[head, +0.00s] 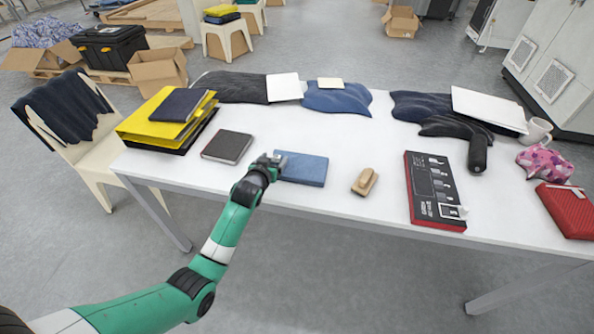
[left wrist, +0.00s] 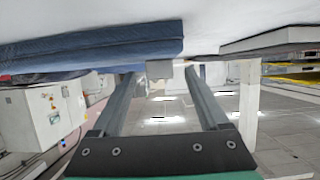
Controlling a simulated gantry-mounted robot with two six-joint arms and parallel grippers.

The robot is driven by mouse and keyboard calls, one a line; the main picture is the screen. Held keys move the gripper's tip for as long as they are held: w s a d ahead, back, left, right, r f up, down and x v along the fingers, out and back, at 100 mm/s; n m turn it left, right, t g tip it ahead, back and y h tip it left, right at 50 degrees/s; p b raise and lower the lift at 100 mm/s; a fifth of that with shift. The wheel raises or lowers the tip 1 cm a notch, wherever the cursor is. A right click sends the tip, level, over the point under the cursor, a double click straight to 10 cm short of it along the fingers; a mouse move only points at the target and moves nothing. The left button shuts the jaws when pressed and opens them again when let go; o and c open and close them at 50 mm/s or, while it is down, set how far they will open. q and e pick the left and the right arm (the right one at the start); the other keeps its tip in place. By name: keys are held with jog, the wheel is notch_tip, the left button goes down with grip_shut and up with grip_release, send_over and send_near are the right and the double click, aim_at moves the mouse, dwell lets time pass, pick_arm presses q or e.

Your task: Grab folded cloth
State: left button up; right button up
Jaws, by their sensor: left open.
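A folded blue cloth (head: 305,169) lies flat near the front edge of the white table. My left gripper (head: 268,161) is at the cloth's left end, low over the tabletop. In the left wrist view the cloth (left wrist: 95,48) is a layered blue slab at the upper left, its end reaching over between the fingers. The left gripper (left wrist: 160,72) is open there, its two fingers spread apart. I cannot tell whether a finger touches the cloth. My right gripper is not in view.
Garments and white sheets lie at the back. The white table (head: 335,150) is clear behind the cloth.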

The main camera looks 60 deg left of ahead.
pick_arm(q)
grip_shut()
jog(key=shift+r, duration=0.1)
dwell(0.4)
jog(key=shift+r+p, duration=0.55)
jog(key=shift+r, duration=0.05)
jog(key=r+p, duration=0.2)
jog(key=r, duration=0.1)
jog(key=shift+s+d, duration=0.1)
jog(key=shift+d, duration=0.1)
jog(key=s+d+r+p, duration=0.8)
jog(key=d+p, duration=0.2)
jog(key=d, duration=0.1)
jog(key=shift+r, duration=0.35)
